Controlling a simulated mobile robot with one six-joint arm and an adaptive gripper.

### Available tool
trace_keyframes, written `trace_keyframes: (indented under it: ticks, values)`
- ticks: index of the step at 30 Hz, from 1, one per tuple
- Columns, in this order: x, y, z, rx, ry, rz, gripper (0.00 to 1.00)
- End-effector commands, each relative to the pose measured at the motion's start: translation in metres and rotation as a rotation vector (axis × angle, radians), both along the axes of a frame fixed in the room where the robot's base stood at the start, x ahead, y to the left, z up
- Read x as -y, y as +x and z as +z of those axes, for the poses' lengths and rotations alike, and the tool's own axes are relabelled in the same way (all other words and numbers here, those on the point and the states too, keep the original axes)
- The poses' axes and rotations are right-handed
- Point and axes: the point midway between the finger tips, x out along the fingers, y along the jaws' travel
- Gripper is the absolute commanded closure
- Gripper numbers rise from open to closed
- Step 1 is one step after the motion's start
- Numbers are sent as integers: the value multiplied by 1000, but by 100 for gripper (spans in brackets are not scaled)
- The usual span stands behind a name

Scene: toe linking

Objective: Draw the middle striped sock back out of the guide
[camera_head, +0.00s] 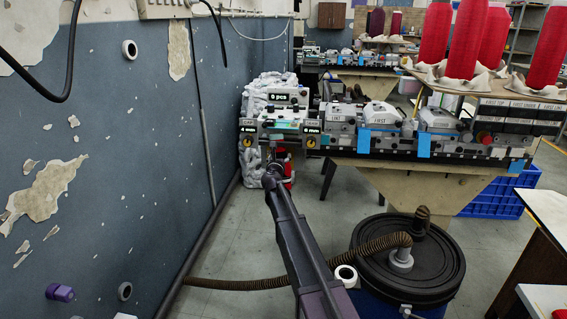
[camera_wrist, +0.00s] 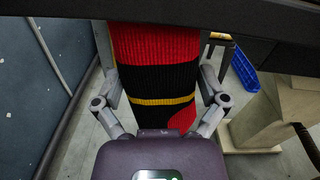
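The striped sock (camera_wrist: 155,80) hangs in the wrist view, red at the top, then black with a thin yellow band and a red patch low on the right. Its upper end passes behind a dark bar (camera_wrist: 250,42). My gripper (camera_wrist: 156,62) has its fingers wide apart, one at each side edge of the sock. The sock looks flat, not pinched; the fingertips are partly hidden. In the head view my gripper (camera_head: 277,168) is below the front of the linking machine (camera_head: 288,125), where a little red of the sock (camera_head: 291,181) shows. The guide is not clear.
Grey-white fabric (camera_head: 250,172) is heaped left of the machine. A row of machine units (camera_head: 380,120) runs right, with red yarn cones (camera_head: 468,35) above. A black-lidded drum (camera_head: 420,260) with a ribbed hose stands front right. A chipped blue wall (camera_head: 110,130) bounds the left.

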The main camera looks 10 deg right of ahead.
Motion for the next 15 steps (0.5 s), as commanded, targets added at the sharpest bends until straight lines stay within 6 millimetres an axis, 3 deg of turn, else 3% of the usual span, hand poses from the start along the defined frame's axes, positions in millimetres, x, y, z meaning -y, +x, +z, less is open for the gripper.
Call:
trace_keyframes:
  ticks: [1,5,6,15]
  values:
    - [0,0,0,0,0,0,39]
    - [0,0,0,0,0,0,77]
    - [0,0,0,0,0,0,81]
    - [-6,2,0,0,0,1,82]
